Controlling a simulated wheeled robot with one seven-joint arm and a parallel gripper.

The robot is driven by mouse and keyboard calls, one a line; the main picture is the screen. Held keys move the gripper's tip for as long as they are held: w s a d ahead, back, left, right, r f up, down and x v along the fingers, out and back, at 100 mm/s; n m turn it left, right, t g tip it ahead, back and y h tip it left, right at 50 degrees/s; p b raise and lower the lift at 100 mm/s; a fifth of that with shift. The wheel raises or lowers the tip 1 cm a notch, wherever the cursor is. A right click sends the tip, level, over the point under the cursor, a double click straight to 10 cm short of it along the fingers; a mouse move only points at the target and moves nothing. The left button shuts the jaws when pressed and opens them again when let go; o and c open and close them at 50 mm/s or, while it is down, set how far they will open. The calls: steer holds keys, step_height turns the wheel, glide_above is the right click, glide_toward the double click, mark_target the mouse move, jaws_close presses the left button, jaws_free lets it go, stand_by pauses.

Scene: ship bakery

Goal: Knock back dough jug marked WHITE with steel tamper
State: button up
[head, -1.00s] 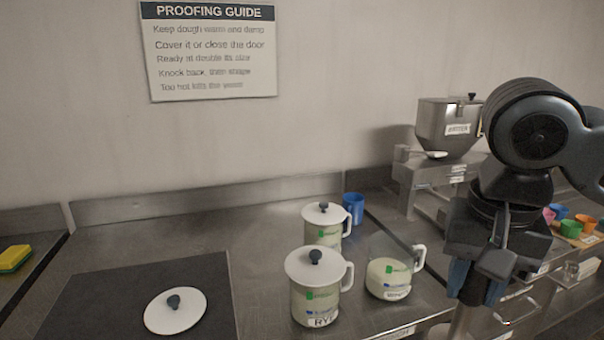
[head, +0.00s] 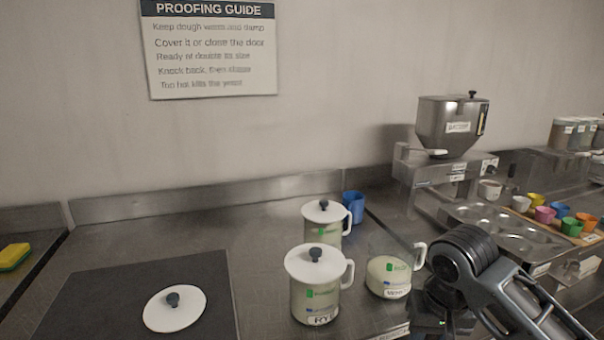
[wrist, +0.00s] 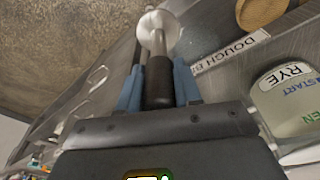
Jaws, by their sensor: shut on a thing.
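My gripper (wrist: 158,88) is shut on the dark handle of the steel tamper (wrist: 159,75). The tamper's shaft runs away from the blue fingers to a pale round end. In the head view my arm hides the gripper and tamper at the lower right. The jug with a small label that seems to read WHITE (head: 388,278) stands lidless on the counter, pale dough inside, just left of my arm. A white lid with a dark knob (head: 174,310) lies on the dark mat.
The lidded RYE jug (head: 317,290) stands left of the open jug; it also shows in the wrist view (wrist: 290,100). Another lidded jug (head: 325,222) and a blue cup (head: 353,207) stand behind. A hopper (head: 450,130) and muffin tray (head: 500,228) are at right. The mat (head: 95,300) has free room.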

steer(key=s+f+n, duration=0.1)
steer(key=s+f, duration=0.2)
steer(key=f, duration=0.8)
steer(key=shift+s+a+n, duration=0.3)
steer(key=shift+n, duration=0.1)
stand_by(0.4)
